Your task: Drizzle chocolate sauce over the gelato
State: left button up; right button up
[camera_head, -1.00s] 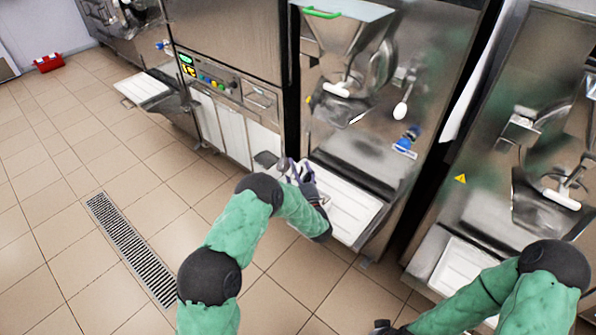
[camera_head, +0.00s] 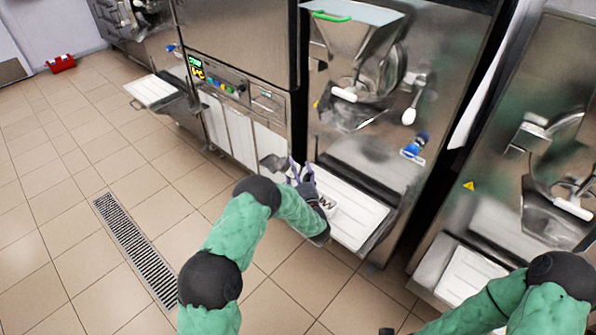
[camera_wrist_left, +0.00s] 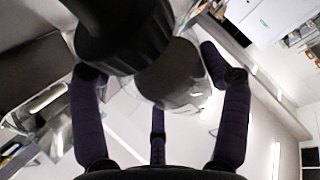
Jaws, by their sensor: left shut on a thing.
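My left gripper (camera_head: 298,174) is at the front of the middle machine, by its white drip shelf. It is shut on a dark bottle-like thing (camera_head: 272,161), perhaps the chocolate sauce, which sticks out to the left of the fingers. In the left wrist view the dark bottle (camera_wrist_left: 125,35) fills the space between the purple-grey fingers. A small white tub (camera_head: 329,203) with dark marks on top, perhaps the gelato, shows on the shelf just right of the gripper, partly hidden by the wrist. Of my right gripper only a dark bit shows at the bottom edge.
The white shelf (camera_head: 352,217) juts from the middle machine under its steel hopper (camera_head: 350,50). A blue-handled tool (camera_head: 415,146) is on that machine. Another machine with a white shelf (camera_head: 470,275) stands at right. The tiled floor at left is clear around a drain grate (camera_head: 135,248).

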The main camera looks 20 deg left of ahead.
pick_arm(q)
jog(key=shift+r, duration=0.1)
dwell(0.4)
jog(key=n+g, duration=0.1)
jog(key=n, duration=0.1)
jog(key=shift+w+r+n, duration=0.1)
jog(key=shift+n, duration=0.3)
jog(key=shift+n+g, duration=0.5)
jog(key=shift+n, duration=0.5)
jog(key=shift+r+n+p, duration=0.55)
jog(key=shift+n+p, duration=0.1)
jog(key=shift+n, duration=0.25)
jog(key=shift+r+n+g+h+p, duration=0.3)
jog(key=shift+r+n+g+p, duration=0.35)
jog(key=shift+n, duration=0.45)
